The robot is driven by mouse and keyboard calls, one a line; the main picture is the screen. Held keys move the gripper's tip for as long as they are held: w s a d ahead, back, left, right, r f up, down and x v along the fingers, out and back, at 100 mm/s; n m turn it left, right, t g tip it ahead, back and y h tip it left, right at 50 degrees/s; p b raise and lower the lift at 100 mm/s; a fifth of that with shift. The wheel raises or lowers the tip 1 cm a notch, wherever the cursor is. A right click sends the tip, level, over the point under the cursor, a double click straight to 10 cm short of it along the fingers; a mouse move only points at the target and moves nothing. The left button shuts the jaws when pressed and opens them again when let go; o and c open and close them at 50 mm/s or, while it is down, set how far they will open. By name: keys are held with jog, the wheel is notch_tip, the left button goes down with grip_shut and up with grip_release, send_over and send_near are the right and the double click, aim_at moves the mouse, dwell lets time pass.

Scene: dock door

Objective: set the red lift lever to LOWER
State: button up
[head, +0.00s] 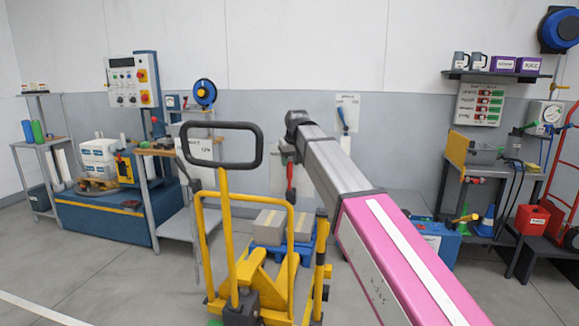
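A yellow pallet truck (230,230) with a black loop handle (222,146) stands in the middle of the head view. A small red lever (290,174) shows just above its yellow frame, below the far end of my arm. My gripper (288,155) seems to be the small dark part hanging there, close above the red lever. I cannot tell whether it touches the lever or whether its fingers are open. The lever's position marks cannot be read, and its setting is unclear.
Grey boxes (270,226) sit on a blue pallet (305,246) behind the truck. The left foreground floor is clear.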

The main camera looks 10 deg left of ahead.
aim_at(290, 178)
jog(key=shift+x, duration=1.2)
